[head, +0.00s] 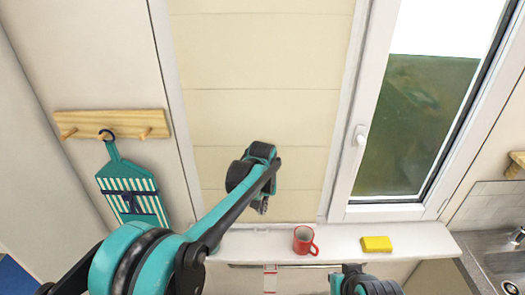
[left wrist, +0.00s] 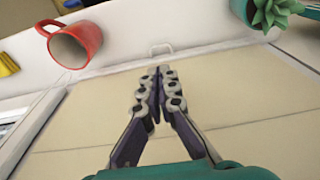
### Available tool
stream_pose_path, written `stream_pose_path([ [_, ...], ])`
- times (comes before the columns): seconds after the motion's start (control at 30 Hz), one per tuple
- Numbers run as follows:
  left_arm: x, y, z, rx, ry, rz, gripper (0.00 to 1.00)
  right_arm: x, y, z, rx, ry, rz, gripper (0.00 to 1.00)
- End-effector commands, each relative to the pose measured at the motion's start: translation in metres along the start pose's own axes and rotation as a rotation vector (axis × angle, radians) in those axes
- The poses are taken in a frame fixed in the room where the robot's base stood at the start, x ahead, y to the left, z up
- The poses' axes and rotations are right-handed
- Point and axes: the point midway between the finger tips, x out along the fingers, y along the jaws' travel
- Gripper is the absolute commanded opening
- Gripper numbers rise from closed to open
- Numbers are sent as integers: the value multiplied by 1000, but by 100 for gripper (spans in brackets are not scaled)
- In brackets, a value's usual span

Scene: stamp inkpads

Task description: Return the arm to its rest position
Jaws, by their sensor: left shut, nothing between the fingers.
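My left arm comes in from the lower left in the head view and reaches up in front of the cream panel. Its gripper (head: 262,207) is seen small, at the far end of the arm. In the left wrist view the two dark fingers of the left gripper (left wrist: 158,78) meet at their tips, with nothing between them. The gripper is apart from the things on the sill. Part of my other arm shows at the bottom of the head view; its gripper is not in view.
A red mug (head: 304,241) and a yellow sponge (head: 376,244) stand on the white sill (head: 345,238). A striped apron-like board (head: 133,195) hangs from a wooden peg rack (head: 112,124) at left. A potted succulent (left wrist: 270,14) shows in the wrist view. A sink (head: 503,262) lies at right.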

Motion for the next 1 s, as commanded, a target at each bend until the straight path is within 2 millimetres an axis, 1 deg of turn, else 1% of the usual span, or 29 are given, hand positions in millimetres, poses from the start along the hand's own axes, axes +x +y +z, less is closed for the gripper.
stream_pose_path([
  [0.07,-1,-2,1,-1,2,1,0,1,0,1,0,0,0,0],
  [0.17,-5,-11,9,-2,17,6,0,6,0,4,0,0,0,0],
  [0.27,-14,-31,26,-4,53,16,0,14,0,10,0,0,0,0],
  [0.37,-24,-56,52,-5,107,27,0,26,0,18,0,0,0,0],
  [0.43,-28,-74,73,-5,146,34,0,33,0,24,0,0,0,0],
  [0.57,-28,-103,115,-5,222,40,0,47,0,34,0,0,0,0],
  [0.6,-26,-111,129,-5,245,41,0,51,0,36,0,0,0,0],
  [0.67,-22,-122,150,-5,280,41,0,57,0,41,0,0,0,0],
  [0.7,-17,-130,164,-5,303,40,0,61,0,44,0,0,0,0],
  [0.8,-2,-145,198,-6,361,34,0,71,0,51,0,0,0,0],
  [0.9,14,-157,226,-5,412,26,0,80,0,57,0,0,0,0],
  [1.0,29,-164,246,-4,450,18,0,85,0,61,0,0,0,0],
])
